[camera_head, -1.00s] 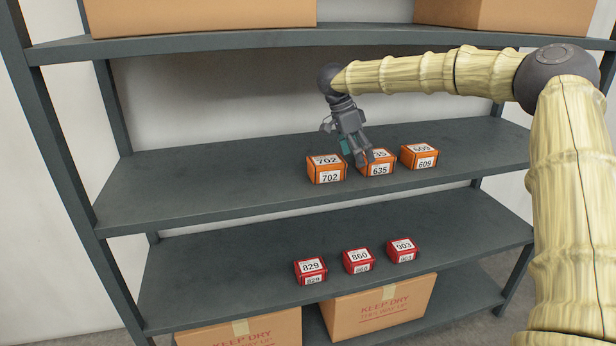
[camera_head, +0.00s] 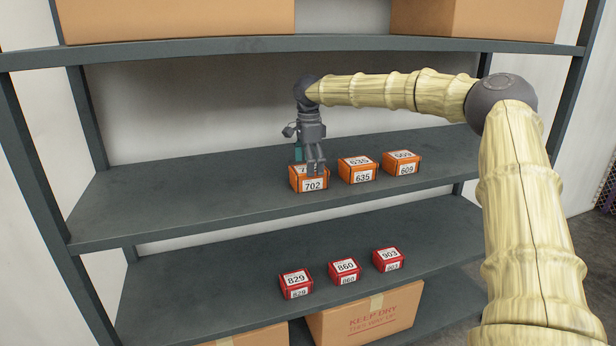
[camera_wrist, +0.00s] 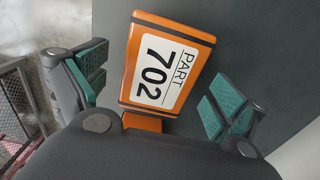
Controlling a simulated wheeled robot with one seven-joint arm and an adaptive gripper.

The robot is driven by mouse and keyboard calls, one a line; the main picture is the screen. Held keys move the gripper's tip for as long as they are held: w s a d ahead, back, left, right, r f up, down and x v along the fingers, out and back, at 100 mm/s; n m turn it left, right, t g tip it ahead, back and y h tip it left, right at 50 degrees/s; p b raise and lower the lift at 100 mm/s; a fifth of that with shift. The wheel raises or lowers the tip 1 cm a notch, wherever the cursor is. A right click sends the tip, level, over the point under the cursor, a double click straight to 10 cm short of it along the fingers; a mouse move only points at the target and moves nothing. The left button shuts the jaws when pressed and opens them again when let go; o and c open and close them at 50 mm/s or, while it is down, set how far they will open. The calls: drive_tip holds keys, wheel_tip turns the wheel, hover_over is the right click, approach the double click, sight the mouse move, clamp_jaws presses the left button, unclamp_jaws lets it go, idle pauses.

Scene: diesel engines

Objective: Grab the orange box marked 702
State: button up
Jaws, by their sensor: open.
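The orange box marked 702 (camera_head: 313,185) sits on the middle shelf, leftmost in a row of orange boxes. My gripper (camera_head: 312,170) is just above it and points down, hiding part of its top label. In the wrist view the 702 box (camera_wrist: 163,66) lies turned at a slant between the open fingers (camera_wrist: 158,88). Its white label faces the camera. There is a gap between the box and the finger pads on both sides, and nothing is held.
Orange boxes 635 (camera_head: 357,170) and 609 (camera_head: 402,164) stand to the right on the same shelf (camera_head: 190,205). Red boxes, 829 (camera_head: 296,281) among them, stand on the shelf below. The upper shelf (camera_head: 330,44) runs above my arm. The middle shelf is bare left of 702.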

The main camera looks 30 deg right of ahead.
drive_tip(key=shift+d+f, duration=0.1)
drive_tip(key=shift+f, duration=1.3)
drive_tip(key=c, duration=1.5)
drive_tip(key=shift+o, duration=0.2)
drive_tip(key=shift+r, duration=0.1)
